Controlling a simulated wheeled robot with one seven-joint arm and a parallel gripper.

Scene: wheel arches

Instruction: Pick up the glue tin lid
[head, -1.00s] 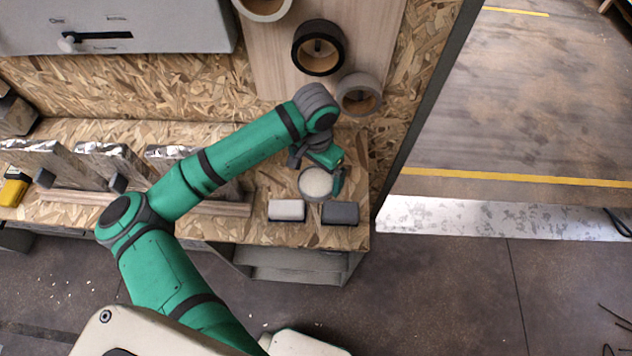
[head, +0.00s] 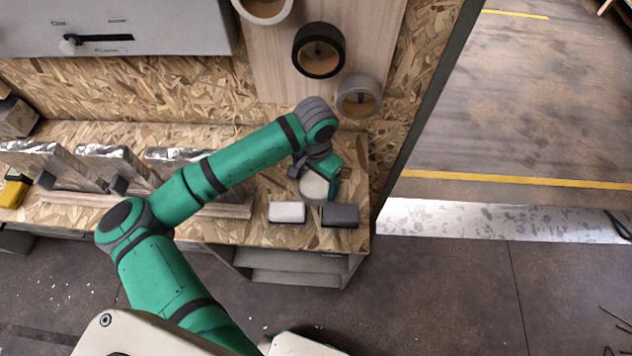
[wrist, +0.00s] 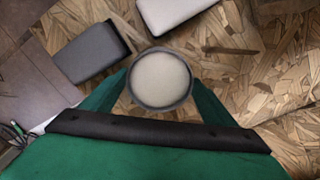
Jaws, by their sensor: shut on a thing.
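The glue tin lid (head: 313,188) is a round, pale cream disc with a grey rim, at the right end of the chipboard bench. In the wrist view the lid (wrist: 160,80) sits between the two green fingers of my gripper (wrist: 158,92), one against each side. My gripper (head: 322,180) is shut on the lid. In the head view my wrist covers the lid's back edge. I cannot tell whether the lid touches what is below it.
A pale block (head: 287,212) and a dark grey block (head: 340,214) lie close in front, near the bench's front edge. Tape rolls, including a black one (head: 319,48), hang on the board behind. Metal-topped pieces (head: 107,160) stand to the left. Floor lies open at right.

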